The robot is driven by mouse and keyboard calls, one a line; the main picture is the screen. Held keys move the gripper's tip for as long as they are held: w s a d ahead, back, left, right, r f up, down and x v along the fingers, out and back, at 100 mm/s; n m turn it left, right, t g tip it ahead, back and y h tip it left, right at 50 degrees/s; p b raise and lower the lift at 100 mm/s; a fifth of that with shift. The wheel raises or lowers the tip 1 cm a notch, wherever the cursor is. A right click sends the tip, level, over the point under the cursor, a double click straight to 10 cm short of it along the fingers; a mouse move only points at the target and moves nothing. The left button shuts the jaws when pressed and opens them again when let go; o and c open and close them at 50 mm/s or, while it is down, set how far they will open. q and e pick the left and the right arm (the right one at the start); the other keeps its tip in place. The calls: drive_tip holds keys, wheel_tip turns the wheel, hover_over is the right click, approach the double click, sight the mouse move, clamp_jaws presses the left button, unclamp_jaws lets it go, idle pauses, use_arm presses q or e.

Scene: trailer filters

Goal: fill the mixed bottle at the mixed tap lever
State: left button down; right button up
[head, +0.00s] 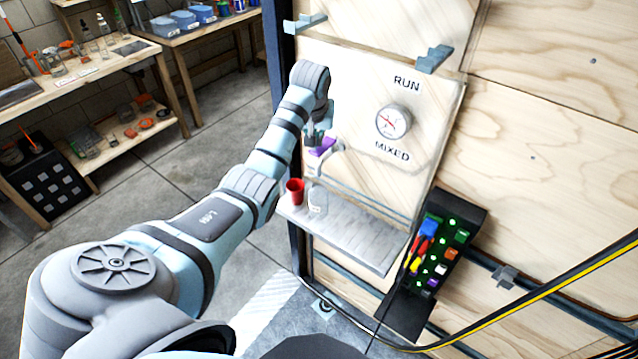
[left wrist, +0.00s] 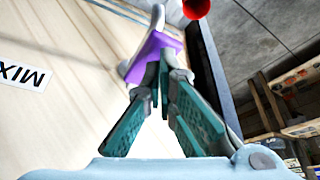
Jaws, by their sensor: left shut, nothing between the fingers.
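The purple tap lever (head: 322,148) sits on the wooden panel below and left of the gauge marked MIXED (head: 393,122). A clear bottle (head: 318,201) stands upright on the shelf below the tap. My left gripper (head: 316,138) is at the lever, shut with nothing between its fingers. In the left wrist view its teal fingers (left wrist: 163,70) meet at the tips, against or just over the purple lever (left wrist: 150,52); I cannot tell if they touch. The bottle's fill level is too small to read. My right gripper is not in view.
A red cup (head: 295,187) stands left of the bottle on the grey shelf (head: 362,240); the shelf's right part is clear. A black and yellow cable (head: 545,290) crosses lower right. Workbenches (head: 90,75) stand at left.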

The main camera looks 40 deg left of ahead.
use_arm(q)
drive_tip(key=shift+f, duration=1.35)
idle(6.7)
